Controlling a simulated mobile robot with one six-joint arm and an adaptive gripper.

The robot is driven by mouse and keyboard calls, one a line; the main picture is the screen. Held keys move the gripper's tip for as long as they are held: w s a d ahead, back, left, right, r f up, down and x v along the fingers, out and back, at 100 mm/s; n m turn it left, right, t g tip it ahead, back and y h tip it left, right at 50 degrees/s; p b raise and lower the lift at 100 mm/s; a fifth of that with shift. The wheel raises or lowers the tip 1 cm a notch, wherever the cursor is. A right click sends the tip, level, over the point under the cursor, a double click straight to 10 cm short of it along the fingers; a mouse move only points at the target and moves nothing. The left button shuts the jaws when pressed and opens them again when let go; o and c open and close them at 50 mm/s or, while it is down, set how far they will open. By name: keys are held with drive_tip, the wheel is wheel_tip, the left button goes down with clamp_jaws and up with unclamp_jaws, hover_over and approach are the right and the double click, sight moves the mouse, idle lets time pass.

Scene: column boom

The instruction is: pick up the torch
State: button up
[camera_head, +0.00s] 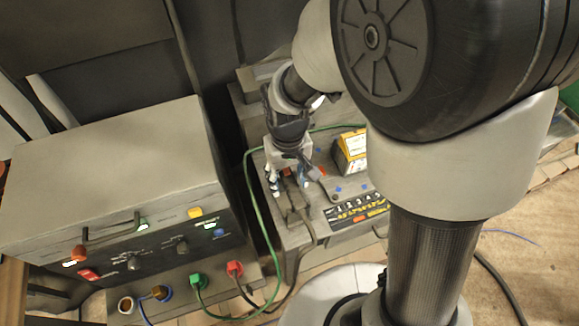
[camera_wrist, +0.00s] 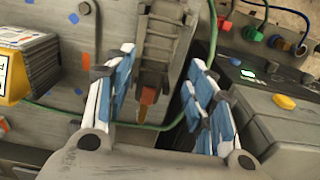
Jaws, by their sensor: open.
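The torch (camera_wrist: 160,45) appears in the wrist view as a dark grey, ribbed body with an orange and yellow tip (camera_wrist: 147,98). It lies on a grey worktop between the two fingers of my gripper (camera_wrist: 162,62). The fingers have blue and white pads and stand apart, with visible gaps on both sides of the torch. In the head view my gripper (camera_head: 288,180) points down over the worktop. The torch (camera_head: 297,202) shows there only partly below the fingers, and its tip is hidden. I cannot tell how high the fingers are.

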sight(291, 182)
drive_tip(key=f, duration=0.1)
drive_tip(key=f+b, duration=0.1)
drive_tip(key=f, duration=0.1)
drive_tip(key=f+b, duration=0.1)
drive_tip(key=f, duration=0.1)
drive_tip(key=shift+w+d, duration=0.3)
drive_tip(key=shift+c, duration=0.2)
drive_tip(key=c, duration=1.1)
